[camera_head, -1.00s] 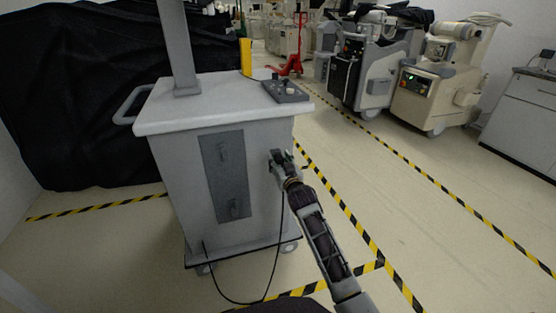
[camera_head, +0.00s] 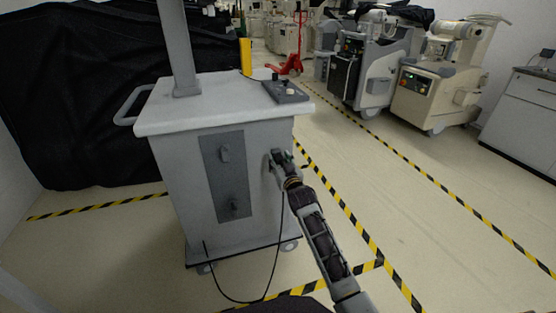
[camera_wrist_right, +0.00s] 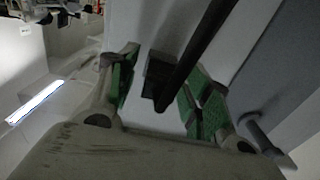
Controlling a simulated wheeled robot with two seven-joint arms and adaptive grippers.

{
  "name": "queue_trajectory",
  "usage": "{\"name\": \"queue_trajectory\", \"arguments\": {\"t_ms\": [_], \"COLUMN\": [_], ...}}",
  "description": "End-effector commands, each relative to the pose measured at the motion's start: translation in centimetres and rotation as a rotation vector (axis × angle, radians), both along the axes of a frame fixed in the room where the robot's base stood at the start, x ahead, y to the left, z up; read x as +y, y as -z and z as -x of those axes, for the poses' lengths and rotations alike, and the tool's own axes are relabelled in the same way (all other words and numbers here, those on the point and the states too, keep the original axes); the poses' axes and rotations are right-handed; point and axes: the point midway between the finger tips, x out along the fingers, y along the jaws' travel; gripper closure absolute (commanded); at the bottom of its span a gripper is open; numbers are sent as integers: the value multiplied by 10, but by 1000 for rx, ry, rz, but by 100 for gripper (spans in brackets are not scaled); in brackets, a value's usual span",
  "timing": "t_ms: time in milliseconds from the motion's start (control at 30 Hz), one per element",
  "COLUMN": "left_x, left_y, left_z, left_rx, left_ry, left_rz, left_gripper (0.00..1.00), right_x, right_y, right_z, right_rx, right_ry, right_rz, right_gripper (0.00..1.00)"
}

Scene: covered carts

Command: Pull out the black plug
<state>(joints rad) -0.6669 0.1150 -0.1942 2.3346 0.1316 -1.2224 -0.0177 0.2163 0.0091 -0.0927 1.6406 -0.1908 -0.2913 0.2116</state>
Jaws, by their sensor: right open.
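The black plug (camera_wrist_right: 158,80) sits against the pale side panel of the grey cart (camera_head: 170,170). Its thick black cable (camera_wrist_right: 205,40) crosses the right wrist view close to the camera. My right gripper (camera_head: 279,158) is at the cart's right side. In the right wrist view its two green-padded fingers (camera_wrist_right: 160,92) are spread, one on each side of the plug, with a visible gap at the left finger. In the head view the gripper hides the plug, and the cable (camera_head: 279,240) hangs below it to the floor. My left gripper is out of view.
A control box (camera_head: 285,92) lies on the cart top, and a handle (camera_head: 128,108) sticks out at its left. Black covers (camera_head: 75,110) stand behind. Open floor with yellow-black tape (camera_head: 345,205) lies to the right, with machines (camera_head: 430,85) farther back.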

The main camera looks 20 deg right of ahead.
Motion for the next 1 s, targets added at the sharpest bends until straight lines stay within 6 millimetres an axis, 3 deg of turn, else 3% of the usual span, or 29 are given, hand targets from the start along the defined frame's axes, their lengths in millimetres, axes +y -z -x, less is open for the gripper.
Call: {"name": "queue_trajectory", "arguments": {"t_ms": [967,1000], "left_x": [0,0], "left_y": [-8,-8], "left_z": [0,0], "left_rx": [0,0], "left_ry": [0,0], "left_rz": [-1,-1], "left_gripper": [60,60], "right_x": [0,0], "right_y": [0,0], "right_z": [0,0], "right_rx": [-1,0], "right_ry": [0,0], "right_rz": [0,0], "right_gripper": [51,56]}}
